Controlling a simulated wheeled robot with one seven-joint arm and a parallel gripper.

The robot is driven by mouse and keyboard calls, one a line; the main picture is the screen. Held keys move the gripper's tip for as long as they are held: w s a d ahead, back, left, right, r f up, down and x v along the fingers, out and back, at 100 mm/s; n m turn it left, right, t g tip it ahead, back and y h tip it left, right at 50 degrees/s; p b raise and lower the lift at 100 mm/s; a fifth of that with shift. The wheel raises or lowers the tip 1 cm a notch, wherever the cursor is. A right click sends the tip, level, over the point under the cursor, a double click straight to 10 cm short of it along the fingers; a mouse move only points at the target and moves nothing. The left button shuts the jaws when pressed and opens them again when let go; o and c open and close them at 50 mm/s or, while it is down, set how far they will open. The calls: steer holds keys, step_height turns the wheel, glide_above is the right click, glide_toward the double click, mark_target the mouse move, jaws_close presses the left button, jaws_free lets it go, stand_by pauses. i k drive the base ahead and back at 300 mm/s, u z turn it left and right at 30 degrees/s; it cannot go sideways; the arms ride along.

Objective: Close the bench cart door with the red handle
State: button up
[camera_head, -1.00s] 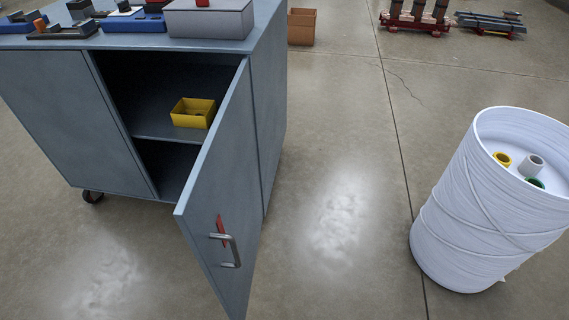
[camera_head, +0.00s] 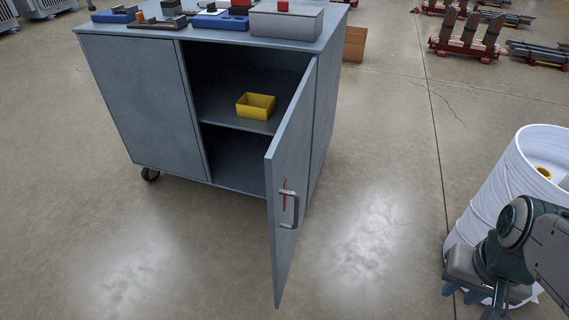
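The bench cart (camera_head: 138,105) is a grey-blue cabinet on casters. Its right-hand door (camera_head: 291,165) stands wide open, swung out toward me, hinged at the cart's right front edge. The door carries a metal bar handle (camera_head: 296,211) with a red strip (camera_head: 284,194) beside it, on the face turned to the right. My gripper (camera_head: 480,298) is at the lower right, well away from the door, in front of the white drum. Its dark fingertips point down and touch nothing I can make out; their opening is unclear.
A yellow bin (camera_head: 256,106) sits on the shelf inside the cart. A white drum (camera_head: 505,190) stands at the right, partly behind my arm. A brown box (camera_head: 354,44) and loaded red racks (camera_head: 466,43) are farther back. Floor between door and drum is clear.

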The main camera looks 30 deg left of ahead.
mark_target(287, 159)
steer(key=u, duration=1.35)
steer(key=i, duration=0.4)
steer(key=z, duration=0.1)
steer(key=k, duration=0.55)
steer(key=z, duration=0.3)
